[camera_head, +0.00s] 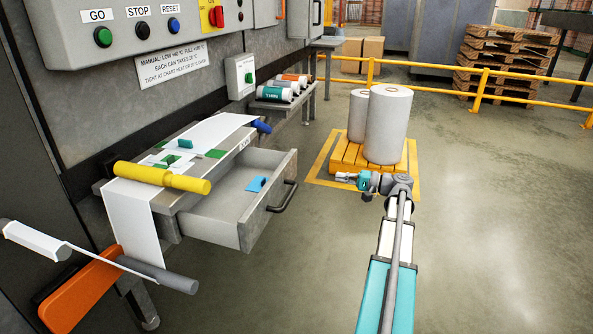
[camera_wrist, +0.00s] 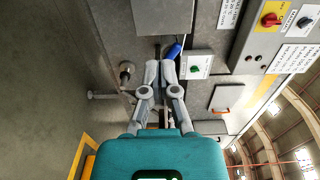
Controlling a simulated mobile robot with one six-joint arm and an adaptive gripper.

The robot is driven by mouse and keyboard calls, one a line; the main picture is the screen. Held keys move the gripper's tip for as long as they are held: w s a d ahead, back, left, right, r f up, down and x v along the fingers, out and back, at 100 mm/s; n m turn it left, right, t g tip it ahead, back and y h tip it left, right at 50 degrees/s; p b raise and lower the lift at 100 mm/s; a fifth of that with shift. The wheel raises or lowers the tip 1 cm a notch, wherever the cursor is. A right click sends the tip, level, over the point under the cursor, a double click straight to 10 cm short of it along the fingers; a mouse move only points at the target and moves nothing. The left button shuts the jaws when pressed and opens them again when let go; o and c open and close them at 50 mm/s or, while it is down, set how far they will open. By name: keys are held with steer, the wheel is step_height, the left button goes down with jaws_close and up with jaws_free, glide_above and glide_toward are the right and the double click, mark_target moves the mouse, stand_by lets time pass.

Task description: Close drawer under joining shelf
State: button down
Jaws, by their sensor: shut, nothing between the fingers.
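The drawer (camera_head: 268,222) under the joining shelf (camera_head: 212,173) stands pulled out, with its inside showing and a dark bar handle (camera_head: 285,197) on its front. A small blue piece (camera_head: 256,184) lies in it. My gripper (camera_head: 340,177) is shut and empty, over the floor to the right of the drawer front and apart from the handle. In the wrist view my gripper's fingers (camera_wrist: 160,66) are together. A grey box-like part at the top edge there may be the drawer; I cannot tell.
A yellow roller (camera_head: 160,177) and white sheet lie across the shelf. A blue-ended tool (camera_head: 262,127) sticks out at its far end. Behind my gripper, white rolls (camera_head: 388,125) stand on a yellow pallet. A yellow rail (camera_head: 482,92) crosses behind. Floor between drawer and pallet is clear.

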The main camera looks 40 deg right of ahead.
mark_target(294, 168)
steer(key=shift+w, duration=0.1)
steer(key=x, duration=1.4)
stand_by(0.3)
steer(key=shift+w, duration=0.1)
stand_by(0.4)
